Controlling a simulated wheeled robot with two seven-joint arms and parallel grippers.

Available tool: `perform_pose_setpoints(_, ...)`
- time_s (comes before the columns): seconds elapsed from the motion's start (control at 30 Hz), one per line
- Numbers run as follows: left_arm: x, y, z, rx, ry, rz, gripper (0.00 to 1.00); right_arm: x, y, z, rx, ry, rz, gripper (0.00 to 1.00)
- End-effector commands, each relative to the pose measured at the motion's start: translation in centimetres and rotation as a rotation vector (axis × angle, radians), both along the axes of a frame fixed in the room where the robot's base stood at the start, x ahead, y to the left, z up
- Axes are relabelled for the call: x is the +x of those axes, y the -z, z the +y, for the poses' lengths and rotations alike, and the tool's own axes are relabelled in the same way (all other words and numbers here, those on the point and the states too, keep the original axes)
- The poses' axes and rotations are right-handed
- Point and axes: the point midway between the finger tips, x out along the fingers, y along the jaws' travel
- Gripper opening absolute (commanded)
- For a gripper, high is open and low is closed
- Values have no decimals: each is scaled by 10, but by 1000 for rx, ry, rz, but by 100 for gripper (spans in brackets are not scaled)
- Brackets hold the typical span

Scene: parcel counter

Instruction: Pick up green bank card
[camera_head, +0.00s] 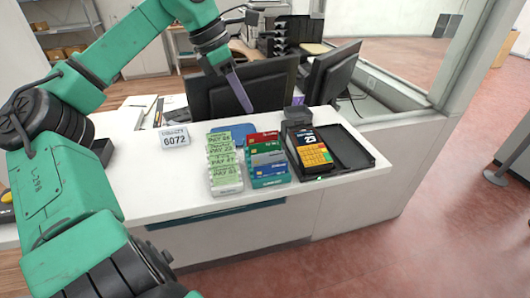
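A holder (270,182) on the white counter has several bank cards standing in a stepped row. A red card (263,137) is at the back, a green card (265,148) shows just in front of it, and a blue card (268,160) is nearer the front. My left gripper (240,92) hangs above and behind the cards, in front of a dark monitor, and touches none of them. A thin purple-grey piece points down at its end; I cannot tell whether it is a finger or a held thing. My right gripper is not in view.
Green pay slips (222,155) stand left of the cards. A card terminal (313,155) sits in an open black case (350,150) on the right. A number sign (174,136) and monitors (240,90) are behind.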

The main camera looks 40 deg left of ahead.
Motion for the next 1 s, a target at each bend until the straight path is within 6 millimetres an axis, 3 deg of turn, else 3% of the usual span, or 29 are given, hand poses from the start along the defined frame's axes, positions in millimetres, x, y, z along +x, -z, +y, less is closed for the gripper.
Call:
perform_pose_setpoints(0.2,17,49,-12,-2,2,5,18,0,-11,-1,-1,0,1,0)
perform_pose_setpoints(0.6,31,109,-25,-1,0,4,18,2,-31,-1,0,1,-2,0)
perform_pose_setpoints(0.83,33,114,-26,-1,0,0,18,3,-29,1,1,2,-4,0)
perform_pose_setpoints(0.9,33,114,-26,-1,0,0,0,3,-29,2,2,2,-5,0)
perform_pose_setpoints(1.0,33,113,-25,-1,0,0,0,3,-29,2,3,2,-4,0)
